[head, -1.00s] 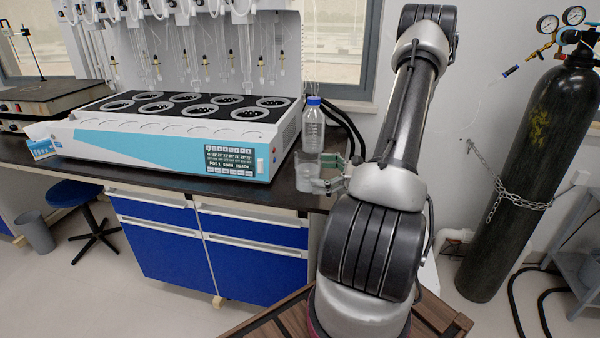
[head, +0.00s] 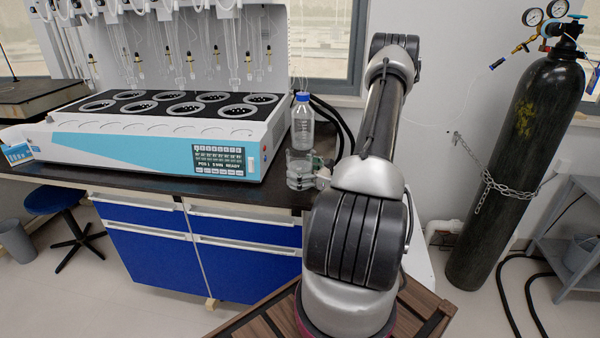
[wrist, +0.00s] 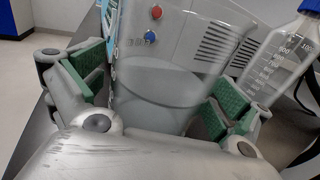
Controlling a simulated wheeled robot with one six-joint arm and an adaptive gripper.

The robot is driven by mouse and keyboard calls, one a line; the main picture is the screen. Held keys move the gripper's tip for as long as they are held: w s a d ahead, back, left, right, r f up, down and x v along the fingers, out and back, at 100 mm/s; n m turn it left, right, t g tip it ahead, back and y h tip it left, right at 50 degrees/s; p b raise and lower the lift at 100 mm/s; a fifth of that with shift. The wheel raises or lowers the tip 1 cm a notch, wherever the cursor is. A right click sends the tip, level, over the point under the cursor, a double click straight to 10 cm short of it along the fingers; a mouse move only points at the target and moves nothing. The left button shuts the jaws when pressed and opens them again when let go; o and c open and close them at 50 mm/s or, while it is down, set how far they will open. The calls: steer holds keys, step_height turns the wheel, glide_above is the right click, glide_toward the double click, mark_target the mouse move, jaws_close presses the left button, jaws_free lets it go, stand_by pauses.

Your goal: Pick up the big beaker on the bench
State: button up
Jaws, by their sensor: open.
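The big beaker (head: 299,178) is clear glass and stands upright on the dark bench near its front right end. In the wrist view the beaker (wrist: 165,88) fills the middle, with a curved line across its lower part. My gripper (head: 316,168) is at the right side of the beaker, partly hidden by my arm. In the wrist view my gripper (wrist: 155,92) is open, with one green-padded finger on each side of the beaker. I cannot tell whether either pad touches the glass. The beaker's base is hidden there by my gripper's body.
A blue-capped bottle (head: 302,125) stands close behind the beaker. The white and blue distiller (head: 120,145) is to the left on the bench (head: 240,192). Dark hoses (head: 340,122) run behind. A chained gas cylinder (head: 515,170) stands at the right.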

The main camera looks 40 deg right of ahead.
steer(key=c, duration=1.5)
steer(key=shift+r, duration=0.1)
